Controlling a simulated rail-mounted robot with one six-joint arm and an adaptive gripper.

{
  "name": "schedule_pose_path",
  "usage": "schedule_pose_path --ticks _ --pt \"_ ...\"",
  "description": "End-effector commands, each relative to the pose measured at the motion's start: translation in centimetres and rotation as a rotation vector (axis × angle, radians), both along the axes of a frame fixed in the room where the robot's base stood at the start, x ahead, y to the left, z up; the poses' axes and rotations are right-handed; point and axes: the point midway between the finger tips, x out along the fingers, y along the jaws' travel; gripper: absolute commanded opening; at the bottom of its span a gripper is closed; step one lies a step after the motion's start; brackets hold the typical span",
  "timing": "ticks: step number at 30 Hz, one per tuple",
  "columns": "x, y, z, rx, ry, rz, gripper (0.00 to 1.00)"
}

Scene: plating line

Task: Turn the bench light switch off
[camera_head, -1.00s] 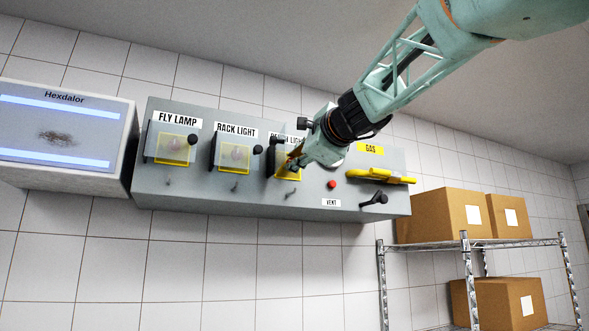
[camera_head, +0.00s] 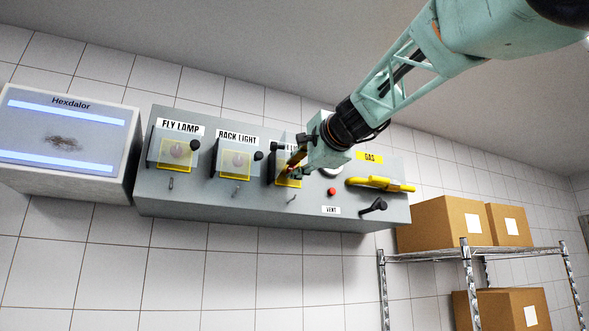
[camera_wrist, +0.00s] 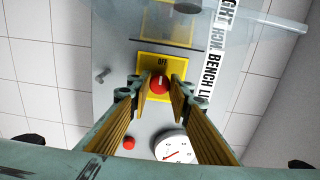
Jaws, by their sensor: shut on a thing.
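The bench light switch is a red knob (camera_wrist: 159,84) on a yellow plate (camera_wrist: 148,62) marked OFF in the wrist view. A pale mark shows on the knob, on the side facing the OFF word. My gripper (camera_wrist: 160,88) has its two fingers on either side of the knob and is shut on it. A clear cover (camera_wrist: 265,22) stands beside the plate in the wrist view.
The fly lamp (camera_head: 176,150) and rack light (camera_head: 238,160) switches sit to the left under clear covers. Small toggles (camera_head: 292,199) line the lower edge.

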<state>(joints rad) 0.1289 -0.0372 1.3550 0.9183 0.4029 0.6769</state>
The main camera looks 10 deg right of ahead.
Motion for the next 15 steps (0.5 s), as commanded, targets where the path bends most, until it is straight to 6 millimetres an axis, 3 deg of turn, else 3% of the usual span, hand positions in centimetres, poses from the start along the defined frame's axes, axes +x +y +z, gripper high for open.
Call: schedule_pose_path --ticks 1,2,6,15 --pt "0.00 0.00 0.02 0.000 0.000 0.000 0.08" --pt "-0.01 0.00 0.02 0.000 0.000 0.000 0.19" --pt "-0.01 0.00 0.02 0.000 0.000 0.000 0.32" --pt "-0.03 -0.01 0.01 0.001 0.000 0.000 0.32"
